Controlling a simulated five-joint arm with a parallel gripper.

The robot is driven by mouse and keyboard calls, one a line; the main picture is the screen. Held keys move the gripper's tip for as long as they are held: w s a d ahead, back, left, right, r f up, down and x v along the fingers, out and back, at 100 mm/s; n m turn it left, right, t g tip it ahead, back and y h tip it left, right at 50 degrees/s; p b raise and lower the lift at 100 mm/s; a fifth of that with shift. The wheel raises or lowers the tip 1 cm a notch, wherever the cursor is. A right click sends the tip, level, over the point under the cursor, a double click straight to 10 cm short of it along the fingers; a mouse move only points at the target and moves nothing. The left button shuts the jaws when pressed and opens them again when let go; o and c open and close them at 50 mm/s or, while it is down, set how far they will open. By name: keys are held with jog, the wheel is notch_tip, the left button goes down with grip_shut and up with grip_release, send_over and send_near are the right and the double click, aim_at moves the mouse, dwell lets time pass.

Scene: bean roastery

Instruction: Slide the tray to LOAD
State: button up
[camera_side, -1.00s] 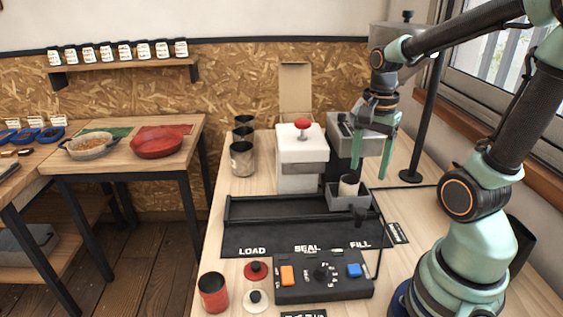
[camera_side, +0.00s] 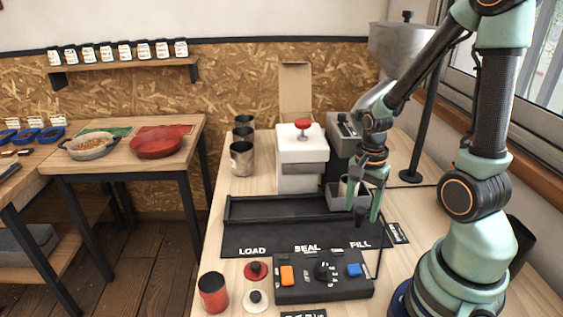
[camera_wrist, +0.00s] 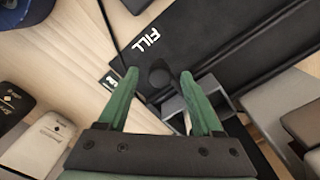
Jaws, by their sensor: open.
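The grey tray (camera_side: 335,197) stands at the FILL end of the black track (camera_side: 275,207), with a pale-rimmed can (camera_side: 343,186) in it. A dark round knob (camera_side: 361,213) is at the tray's front. My gripper (camera_side: 363,213) is open, with its green fingertips low on either side of the knob. The wrist view shows the knob (camera_wrist: 160,75) between the two spread fingers (camera_wrist: 158,76), with no clear contact. The tray (camera_wrist: 205,95) is partly hidden there by a finger. The LOAD label (camera_side: 252,251) is at the left end of the track.
A white press with a red knob (camera_side: 302,165) stands behind the track's middle. A control box (camera_side: 322,277) with orange and blue buttons sits in front. A red can (camera_side: 213,293) and two lids stand at front left. The track left of the tray is clear.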

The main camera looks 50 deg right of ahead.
grip_shut()
dwell(1.6)
